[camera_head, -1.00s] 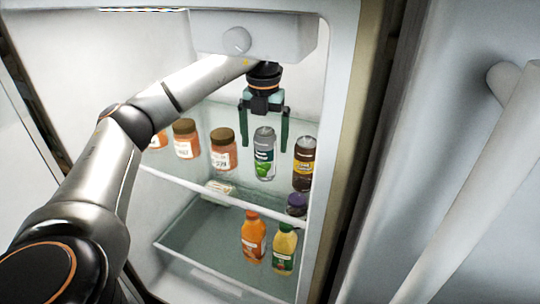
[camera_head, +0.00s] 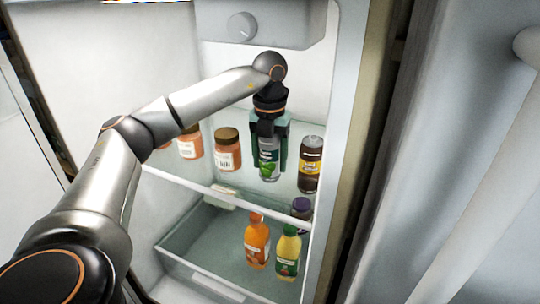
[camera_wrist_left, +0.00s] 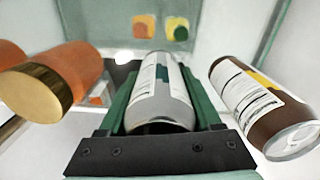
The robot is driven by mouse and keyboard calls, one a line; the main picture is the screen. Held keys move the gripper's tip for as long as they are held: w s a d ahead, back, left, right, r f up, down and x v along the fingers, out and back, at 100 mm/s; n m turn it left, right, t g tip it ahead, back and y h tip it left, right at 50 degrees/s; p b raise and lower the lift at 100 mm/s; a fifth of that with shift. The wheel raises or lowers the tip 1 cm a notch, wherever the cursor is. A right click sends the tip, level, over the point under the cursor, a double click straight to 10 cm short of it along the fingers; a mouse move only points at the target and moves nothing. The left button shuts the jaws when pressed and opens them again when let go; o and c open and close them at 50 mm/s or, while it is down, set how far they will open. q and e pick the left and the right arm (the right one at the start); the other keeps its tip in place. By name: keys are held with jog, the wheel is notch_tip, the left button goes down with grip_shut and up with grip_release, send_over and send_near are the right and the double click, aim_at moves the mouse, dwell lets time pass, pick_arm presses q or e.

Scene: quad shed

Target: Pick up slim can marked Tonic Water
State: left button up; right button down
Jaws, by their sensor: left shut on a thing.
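The slim can (camera_head: 269,164) stands upright on the upper fridge shelf, silver-grey and dark with a green picture on its label; the lettering is too small to read. My left gripper (camera_head: 269,160) has come down over it from above and is shut on it, one finger on each side. In the left wrist view the can (camera_wrist_left: 162,92) lies between the green fingers of the gripper (camera_wrist_left: 165,105), its top end nearest the camera. My right gripper is not in view.
A brown bottle or can (camera_head: 311,164) stands close on the right. A gold-lidded jar (camera_head: 228,150) stands on the left, with another jar (camera_head: 190,143) beyond. Orange (camera_head: 257,242) and yellow (camera_head: 287,252) bottles stand below. A white housing (camera_head: 262,22) hangs above.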

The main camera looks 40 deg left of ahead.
pick_arm(q)
grip_shut()
jog(key=shift+r, duration=0.1)
dwell(0.4)
